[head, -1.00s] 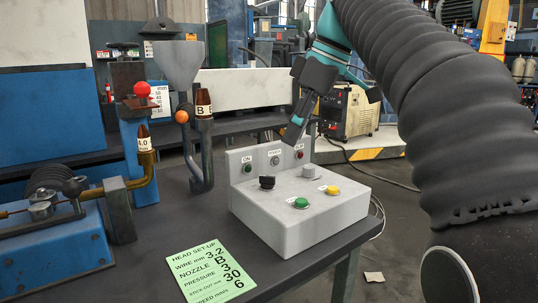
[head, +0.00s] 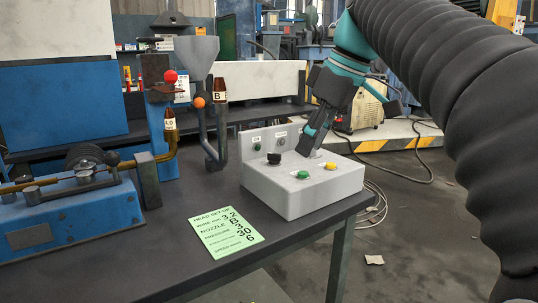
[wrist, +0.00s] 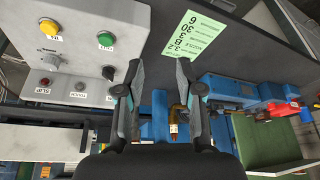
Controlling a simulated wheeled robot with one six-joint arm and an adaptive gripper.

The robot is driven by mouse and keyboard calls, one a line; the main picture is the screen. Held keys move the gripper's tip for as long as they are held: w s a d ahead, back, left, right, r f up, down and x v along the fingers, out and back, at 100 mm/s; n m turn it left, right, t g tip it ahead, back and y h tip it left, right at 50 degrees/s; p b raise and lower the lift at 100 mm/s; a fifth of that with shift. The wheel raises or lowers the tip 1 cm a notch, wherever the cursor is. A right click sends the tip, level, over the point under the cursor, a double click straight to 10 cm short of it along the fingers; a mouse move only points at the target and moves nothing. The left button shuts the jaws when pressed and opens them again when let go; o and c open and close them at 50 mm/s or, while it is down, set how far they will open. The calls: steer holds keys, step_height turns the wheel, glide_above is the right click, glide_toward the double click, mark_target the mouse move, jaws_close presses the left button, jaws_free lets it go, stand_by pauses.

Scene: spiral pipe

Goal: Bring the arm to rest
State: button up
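My gripper (head: 312,140) is at the back right of the grey control box (head: 300,196) in the head view, pointing down; the arm above it is teal and dark. In the wrist view my gripper (wrist: 158,78) has its two fingers well apart, with nothing held between them. The control box (wrist: 75,95) is left of the fingers there. In the head view I cannot tell whether the fingertips touch the box.
The box carries a black knob (head: 274,158), a green button (head: 303,175) and a yellow button (head: 330,166). A green set-up card (head: 225,232) lies on the dark table (head: 130,240). A blue wire feeder (head: 65,220) stands left. Open floor lies right.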

steer(key=s+d+f+m+t+h, duration=0.1)
steer(key=s+f+m, duration=0.3)
steer(key=f, duration=0.5)
steer(key=s+d+f+m+t+h, duration=0.1)
steer(key=s+d+f+m, duration=0.2)
steer(key=s+f, duration=0.4)
steer(key=s+d+f+m+t+h, duration=0.1)
steer(key=s+d+f+m, duration=0.3)
steer(key=f, duration=0.8)
steer(key=s, duration=0.2)
steer(key=shift+s+f+m+h, duration=0.25)
steer(key=shift+s+m+h, duration=0.05)
steer(key=shift+s+h, duration=0.1)
